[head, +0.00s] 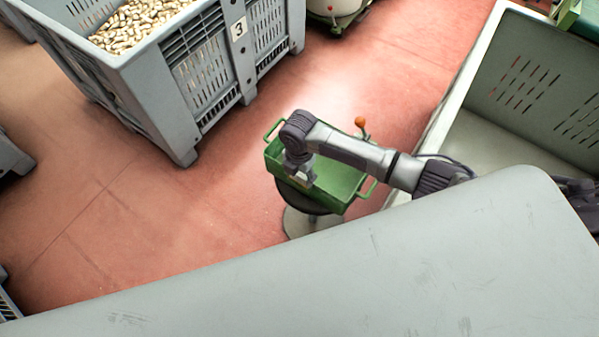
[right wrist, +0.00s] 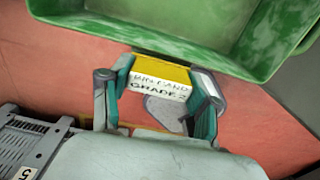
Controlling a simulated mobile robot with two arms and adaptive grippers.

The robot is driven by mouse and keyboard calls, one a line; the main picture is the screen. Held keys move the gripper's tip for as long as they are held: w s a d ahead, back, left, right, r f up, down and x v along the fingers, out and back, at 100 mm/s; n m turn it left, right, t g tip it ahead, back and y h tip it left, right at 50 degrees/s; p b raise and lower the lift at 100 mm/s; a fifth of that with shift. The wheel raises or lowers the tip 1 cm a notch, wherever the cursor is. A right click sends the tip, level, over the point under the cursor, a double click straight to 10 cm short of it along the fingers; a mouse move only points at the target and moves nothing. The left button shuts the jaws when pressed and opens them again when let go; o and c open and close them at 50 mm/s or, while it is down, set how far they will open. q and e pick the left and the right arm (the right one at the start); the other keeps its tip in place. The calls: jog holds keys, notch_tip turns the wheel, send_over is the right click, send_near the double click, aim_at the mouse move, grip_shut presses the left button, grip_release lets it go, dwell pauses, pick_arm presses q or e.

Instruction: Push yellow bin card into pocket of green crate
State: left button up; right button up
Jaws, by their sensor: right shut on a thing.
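The green crate (head: 345,184) sits on a round dark stool in the head view; its green wall (right wrist: 165,45) fills the top of the right wrist view. The yellow bin card (right wrist: 160,71), with a white printed label, is between the fingers of my right gripper (right wrist: 160,92), which is shut on it. The card is close to the crate's outer wall; whether it touches the crate I cannot tell. In the head view my right gripper (head: 300,176) is at the crate's near left side. The pocket is not clearly visible. My left gripper is out of view.
A large grey bin (head: 150,92) marked 3, full of corks, stands at the upper left. Another grey bin (head: 535,75), its visible floor bare, stands at the right. An orange knob (head: 360,122) shows behind the crate. Red floor (head: 130,200) left of the stool is clear.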

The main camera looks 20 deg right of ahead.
jog(key=shift+f, duration=0.4)
jog(key=o, duration=1.1)
jog(key=shift+c, duration=0.2)
notch_tip(320, 180, up, 12)
